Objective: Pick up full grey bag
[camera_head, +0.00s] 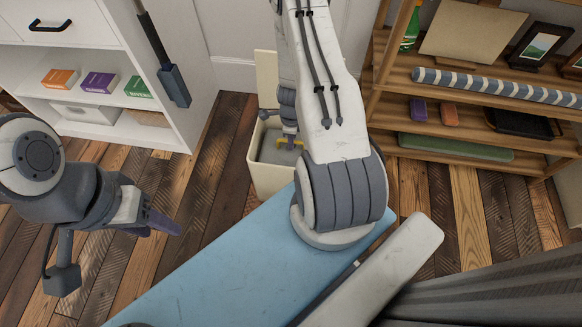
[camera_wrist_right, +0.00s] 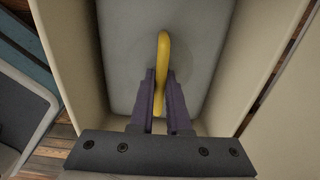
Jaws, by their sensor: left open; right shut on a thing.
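The grey bag (camera_wrist_right: 200,60) sits inside a cream bin (camera_head: 268,182). Its grey top (camera_head: 272,152) also shows in the head view, partly hidden by my right arm. A yellow loop handle (camera_wrist_right: 163,45) stands up from the middle of the bag. My right gripper (camera_wrist_right: 160,95) is shut on this handle, with its purple fingers on either side of it. In the head view my right gripper (camera_head: 289,140) reaches down into the bin. My left gripper (camera_head: 165,224) is open and empty over the floor at the left, well apart from the bin.
The bin's lid (camera_head: 266,80) stands open at the back. A white shelf unit (camera_head: 150,135) with small boxes is at the left. A wooden shelf (camera_head: 400,75) with a striped roll (camera_head: 490,87) is at the right. Plank floor (camera_head: 215,150) lies clear left of the bin.

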